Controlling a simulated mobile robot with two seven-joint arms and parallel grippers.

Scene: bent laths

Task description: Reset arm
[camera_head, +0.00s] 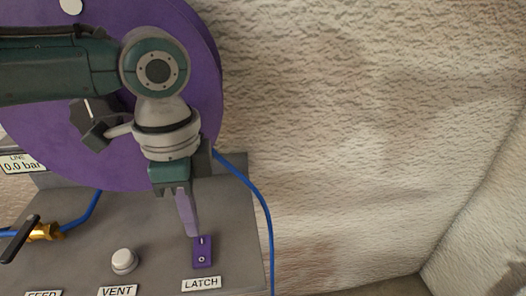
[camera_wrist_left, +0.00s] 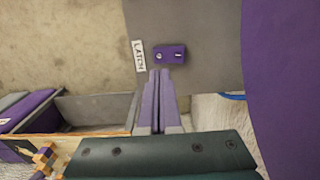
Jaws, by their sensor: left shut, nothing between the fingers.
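My left arm comes in from the left in the head view. Its left gripper (camera_head: 195,232) points down with its purple fingers together and nothing between them. My right gripper is in neither view.
A grey panel (camera_head: 165,225) carries a white VENT button (camera_head: 124,261) and a brass valve (camera_head: 45,232) with a black handle. A blue hose (camera_head: 265,205) curves down the panel's right side. A large purple disc (camera_head: 205,60) stands behind my arm.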

